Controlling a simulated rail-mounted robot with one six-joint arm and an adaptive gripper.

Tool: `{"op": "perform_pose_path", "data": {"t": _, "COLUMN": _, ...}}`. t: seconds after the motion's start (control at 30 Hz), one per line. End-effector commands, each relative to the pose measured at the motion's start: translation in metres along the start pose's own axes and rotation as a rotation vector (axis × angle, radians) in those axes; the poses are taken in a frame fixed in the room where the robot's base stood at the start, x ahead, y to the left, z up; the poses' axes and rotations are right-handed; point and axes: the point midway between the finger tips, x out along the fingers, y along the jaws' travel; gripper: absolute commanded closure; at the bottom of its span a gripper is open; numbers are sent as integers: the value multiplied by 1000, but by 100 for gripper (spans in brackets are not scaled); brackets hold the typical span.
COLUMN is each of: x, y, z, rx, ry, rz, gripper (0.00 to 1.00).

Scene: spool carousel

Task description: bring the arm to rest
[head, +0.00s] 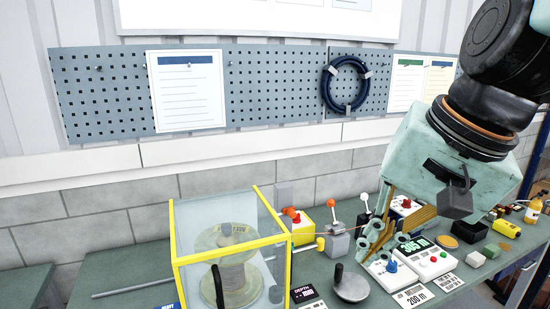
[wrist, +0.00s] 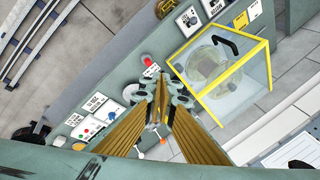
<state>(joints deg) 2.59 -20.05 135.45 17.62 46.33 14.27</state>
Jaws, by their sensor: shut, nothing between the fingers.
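My arm comes in from the upper right of the head view. My gripper (head: 372,240) points down over the right part of the bench (head: 125,275), among the control boxes. In the wrist view my gripper (wrist: 162,88) has its brown fingers drawn together at the tips, with nothing between them. I cannot tell exactly how far the tips are above the bench. A spool (head: 236,262) stands inside a clear, yellow-framed guard (head: 178,245) to the left of the gripper; the guard also shows in the wrist view (wrist: 268,58).
A blue coil (head: 345,108) hangs on the pegboard (head: 270,85).

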Motion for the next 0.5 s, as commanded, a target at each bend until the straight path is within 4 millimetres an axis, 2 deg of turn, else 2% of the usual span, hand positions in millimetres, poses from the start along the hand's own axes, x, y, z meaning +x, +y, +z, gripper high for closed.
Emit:
{"op": "perform_pose_path", "data": {"t": 0.1, "x": -1, "y": 18, "z": 19, "rx": -81, "ry": 9, "rz": 27, "gripper": 100}}
{"op": "perform_pose_path", "data": {"t": 0.5, "x": -6, "y": 79, "z": 72, "rx": -348, "ry": 34, "rz": 131, "gripper": 100}}
